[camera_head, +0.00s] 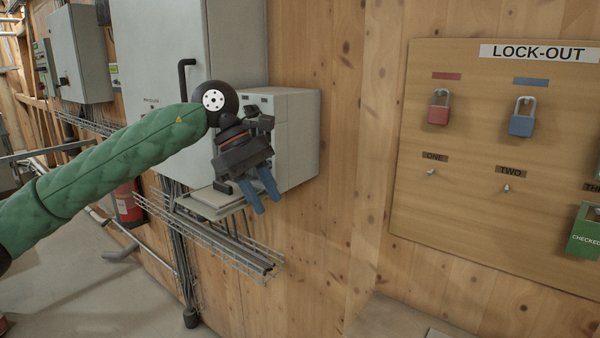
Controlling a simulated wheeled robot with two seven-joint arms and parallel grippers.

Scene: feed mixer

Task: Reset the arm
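My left arm comes in from the left in a green padded sleeve. Its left gripper (262,204) points downward in front of a small grey box (296,140) on the wooden wall. The two blue fingers are a little apart, with nothing visible between them. The gripper hides part of the box's front. I cannot tell whether it touches the box. My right gripper does not show.
A lock-out board (480,220) on the right holds a red padlock (439,112) and a blue padlock (520,123). A tall grey cabinet (150,55) stands behind my arm. A wire cable tray (225,245) runs below the gripper. Bare wall (350,170) separates box and board.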

